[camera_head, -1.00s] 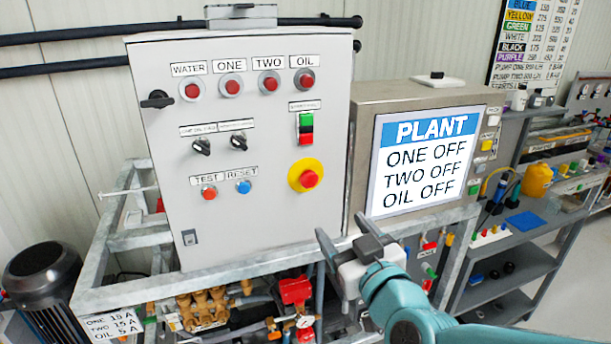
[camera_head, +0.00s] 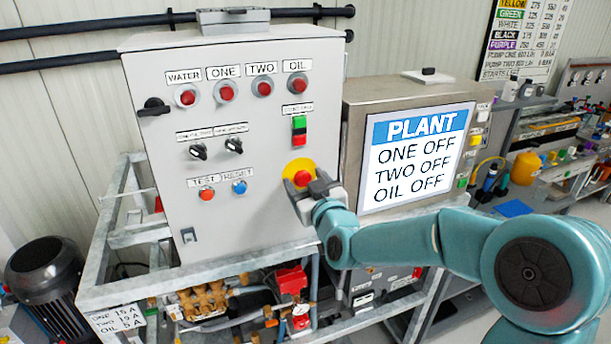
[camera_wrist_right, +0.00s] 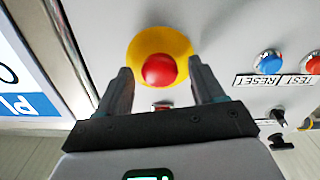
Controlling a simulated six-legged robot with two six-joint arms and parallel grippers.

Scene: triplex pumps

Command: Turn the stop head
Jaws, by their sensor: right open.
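The stop head is a red mushroom button (camera_head: 302,178) on a round yellow plate (camera_head: 291,167), low on the right of the grey panel door. It also shows in the right wrist view as a red dome (camera_wrist_right: 159,70) on its yellow disc (camera_wrist_right: 137,50). My right gripper (camera_head: 307,186) is in front of the stop head and partly covers the yellow plate. In the wrist view its two fingers (camera_wrist_right: 163,88) stand apart, one on each side of the red head, with gaps between. The gripper is open and holds nothing. My left gripper is not in view.
The control cabinet (camera_head: 160,190) carries lamps, a green and red switch (camera_head: 299,130), two black selectors and test and reset buttons (camera_head: 207,194). A plant screen (camera_head: 415,155) stands to the right. A galvanised frame (camera_head: 180,280) with pipework lies below.

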